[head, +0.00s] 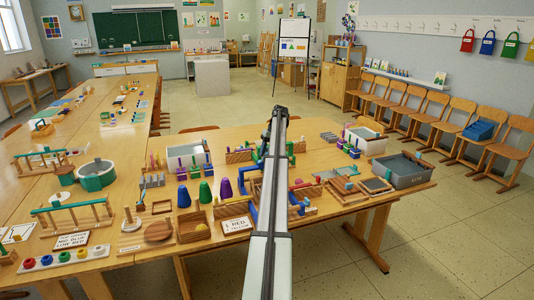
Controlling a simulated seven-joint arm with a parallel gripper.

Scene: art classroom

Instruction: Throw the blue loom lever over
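A blue curved piece (253,206) stands upright on the near table, just left of my arm, beside wooden frames. It looks like the blue lever, but my arm covers part of that area, so I cannot be sure. Another blue piece (265,149) shows farther back, close to the arm's far end. My arm runs from the bottom middle up over the table. Its dark far end (278,113) appears over the table's back edge. The fingers are too small and too hidden to tell open from shut, and I see nothing held.
The near table (130,256) is crowded. A grey bin (405,172) stands at the right. Chairs line the right wall; floor between is clear.

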